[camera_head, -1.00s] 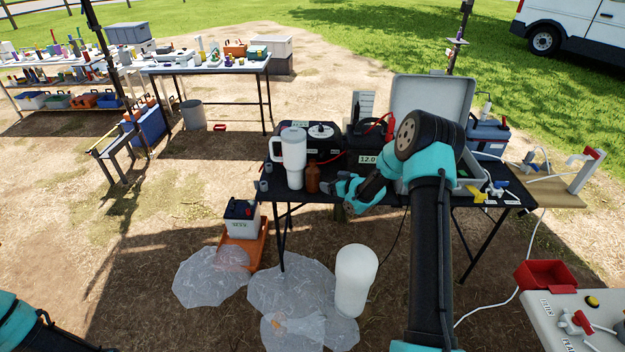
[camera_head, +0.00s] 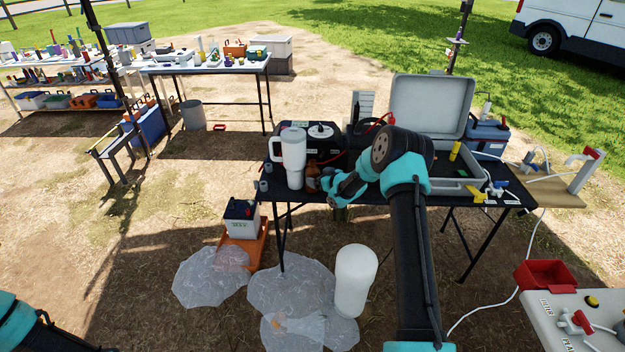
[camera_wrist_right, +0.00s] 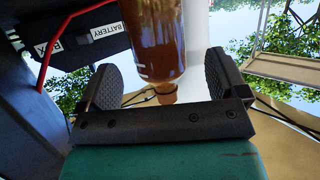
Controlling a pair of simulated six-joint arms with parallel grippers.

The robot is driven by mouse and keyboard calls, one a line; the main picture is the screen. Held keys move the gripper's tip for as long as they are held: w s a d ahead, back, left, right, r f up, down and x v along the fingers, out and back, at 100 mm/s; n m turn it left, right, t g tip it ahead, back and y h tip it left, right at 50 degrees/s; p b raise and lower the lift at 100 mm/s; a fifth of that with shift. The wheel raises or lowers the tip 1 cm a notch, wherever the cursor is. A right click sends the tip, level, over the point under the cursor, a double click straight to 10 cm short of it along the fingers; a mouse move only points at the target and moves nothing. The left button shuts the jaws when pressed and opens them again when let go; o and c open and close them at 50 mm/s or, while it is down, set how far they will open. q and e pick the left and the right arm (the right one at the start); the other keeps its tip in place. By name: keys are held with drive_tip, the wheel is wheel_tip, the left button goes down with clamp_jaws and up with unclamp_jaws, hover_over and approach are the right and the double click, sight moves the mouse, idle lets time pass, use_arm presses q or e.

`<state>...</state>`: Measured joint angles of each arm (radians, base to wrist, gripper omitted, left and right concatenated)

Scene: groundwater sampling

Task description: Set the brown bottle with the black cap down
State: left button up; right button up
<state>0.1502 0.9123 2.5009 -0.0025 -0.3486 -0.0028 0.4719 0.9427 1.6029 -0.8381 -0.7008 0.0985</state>
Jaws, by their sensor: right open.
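The brown bottle (camera_head: 312,178) stands upright on the dark folding table (camera_head: 351,215), just right of a white tumbler with a handle (camera_head: 293,158). My right gripper (camera_head: 328,184) is at the bottle's right side, low over the table. In the right wrist view the brown bottle (camera_wrist_right: 156,35) lies between the two spread fingers of my right gripper (camera_wrist_right: 161,72), with a gap on each side. Its narrow end points toward the gripper's palm. I cannot make out a black cap. My left gripper is out of view; only part of my left arm shows at lower left.
A black battery box (camera_head: 326,137) stands behind the bottle. An open grey case (camera_head: 432,105) is on the table's right half. A white cylinder (camera_head: 355,280) and plastic sheets (camera_head: 290,290) are in front. A red bin (camera_head: 546,275) sits at lower right.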

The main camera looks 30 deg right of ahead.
sight(317, 175)
drive_tip(key=shift+x, duration=1.9)
drive_tip(key=shift+d+r, duration=0.1)
drive_tip(key=c, duration=1.2)
